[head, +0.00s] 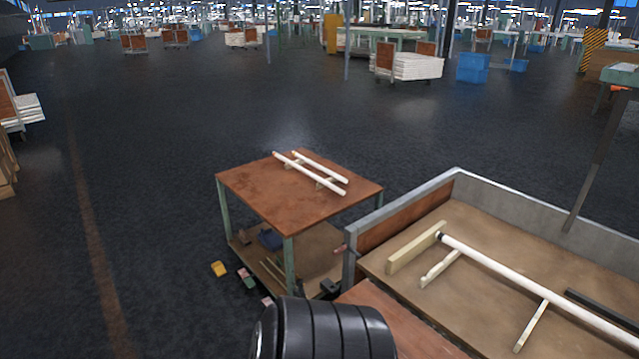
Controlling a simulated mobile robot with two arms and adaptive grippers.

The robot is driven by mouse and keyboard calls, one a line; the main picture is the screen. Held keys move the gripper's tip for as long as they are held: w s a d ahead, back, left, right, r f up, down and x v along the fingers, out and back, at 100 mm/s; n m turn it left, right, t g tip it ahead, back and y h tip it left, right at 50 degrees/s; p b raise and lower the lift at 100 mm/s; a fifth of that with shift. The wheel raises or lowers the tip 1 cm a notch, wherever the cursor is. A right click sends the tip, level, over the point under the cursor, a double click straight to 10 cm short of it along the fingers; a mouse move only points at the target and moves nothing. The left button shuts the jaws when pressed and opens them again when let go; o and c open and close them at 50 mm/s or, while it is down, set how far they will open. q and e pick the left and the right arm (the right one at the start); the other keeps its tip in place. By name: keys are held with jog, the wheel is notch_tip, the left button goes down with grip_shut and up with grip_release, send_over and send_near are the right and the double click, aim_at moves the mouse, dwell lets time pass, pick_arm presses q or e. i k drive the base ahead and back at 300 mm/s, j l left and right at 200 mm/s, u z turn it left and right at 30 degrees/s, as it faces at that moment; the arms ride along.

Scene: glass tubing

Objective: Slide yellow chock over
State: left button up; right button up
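A small yellow block (219,269), which looks like the yellow chock, lies on the dark floor to the left of a small brown-topped table (245,190). Its exact shape is too small to tell. A longer pale yellow wooden bar (413,248) lies in the walled bench tray (398,215) at the right. Neither of my grippers shows in the head view. A black ribbed part at the bottom middle seems to be mine and hides part of what lies behind it.
Two white tubes (308,172) rest on the small table. A long white tube (530,287) lies on supports in the tray beside a dark bar (602,308). Small coloured items (246,279) lie near the table's legs.

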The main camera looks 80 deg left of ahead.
aim_at(218, 268)
jog(key=u, duration=3.55)
jog(key=i+j+u, duration=0.25)
jog(key=i, duration=0.9)
jog(key=i+u, duration=0.3)
jog(key=i, duration=0.9)
jog(key=i+z, duration=0.25)
jog(key=i, duration=0.2)
jog(key=i+j+z, duration=0.2)
jog(key=i, duration=0.2)
jog(key=i+j+z, duration=0.25)
jog(key=i, duration=0.15)
